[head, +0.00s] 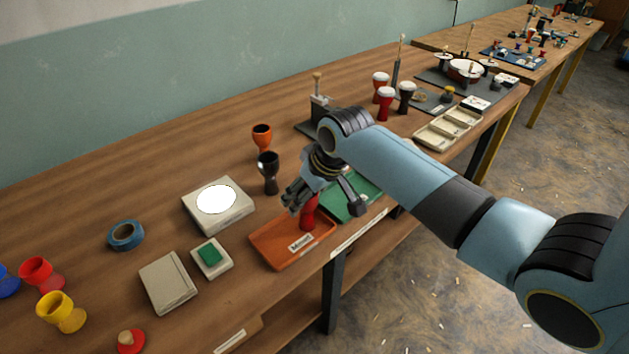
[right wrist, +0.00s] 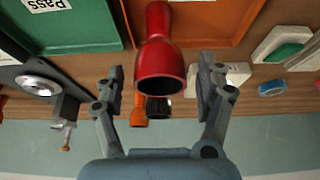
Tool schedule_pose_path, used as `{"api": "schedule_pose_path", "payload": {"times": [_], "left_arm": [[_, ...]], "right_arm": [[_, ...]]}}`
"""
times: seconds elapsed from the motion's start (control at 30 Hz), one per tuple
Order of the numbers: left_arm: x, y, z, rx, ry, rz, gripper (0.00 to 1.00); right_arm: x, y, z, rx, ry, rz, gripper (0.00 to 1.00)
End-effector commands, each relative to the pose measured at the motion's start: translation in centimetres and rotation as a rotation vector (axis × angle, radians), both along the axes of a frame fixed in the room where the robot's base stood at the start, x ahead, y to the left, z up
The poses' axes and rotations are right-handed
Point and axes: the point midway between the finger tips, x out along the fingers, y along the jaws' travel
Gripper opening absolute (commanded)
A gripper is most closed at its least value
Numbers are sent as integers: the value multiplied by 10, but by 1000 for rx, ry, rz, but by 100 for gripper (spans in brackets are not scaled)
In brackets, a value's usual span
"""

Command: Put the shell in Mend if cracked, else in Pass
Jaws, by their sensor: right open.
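A red goblet-shaped shell (head: 309,214) stands upright at the orange tray (head: 268,251), by its right end; it appears to rest on the tray floor. The tray's label looks like Mend. My right gripper (head: 303,194) is above and around the shell. In the right wrist view the shell (right wrist: 162,60) is between the two spread fingers, with gaps on both sides. I see no clear crack on the side that shows. The green tray (head: 345,207), labelled Pass in the right wrist view (right wrist: 75,35), lies right of the orange one. My left gripper is not in view.
An orange goblet (head: 262,137) and a black one (head: 268,172) stand behind the trays. A white-topped box (head: 232,217), blue tape roll (head: 125,236), green pad (head: 209,254) and grey box (head: 167,283) lie to the left. The table's front edge is close to the trays.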

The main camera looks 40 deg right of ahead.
Motion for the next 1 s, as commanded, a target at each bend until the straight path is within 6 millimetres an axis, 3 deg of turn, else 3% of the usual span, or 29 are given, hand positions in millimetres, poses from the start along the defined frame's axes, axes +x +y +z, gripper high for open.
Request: {"api": "schedule_pose_path", "payload": {"times": [0.4, 0.6, 0.73, 0.8, 0.87, 0.97, 1.0], "left_arm": [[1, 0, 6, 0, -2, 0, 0], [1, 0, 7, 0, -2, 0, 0], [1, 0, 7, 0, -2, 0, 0], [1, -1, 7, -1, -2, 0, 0], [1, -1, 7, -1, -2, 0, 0], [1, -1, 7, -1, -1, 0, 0], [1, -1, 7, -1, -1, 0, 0]], "right_arm": [[-37, -3, 80, -2, -2, 1, 72], [-46, -4, 99, -1, 0, 0, 72], [-48, -4, 100, -1, 2, -1, 72], [-50, -6, 87, 1, 14, -11, 72], [-54, -9, 61, 3, 31, -29, 72], [-78, -20, -13, -5, 81, -75, 72], [-94, -24, -48, -12, 102, -94, 72]]}}
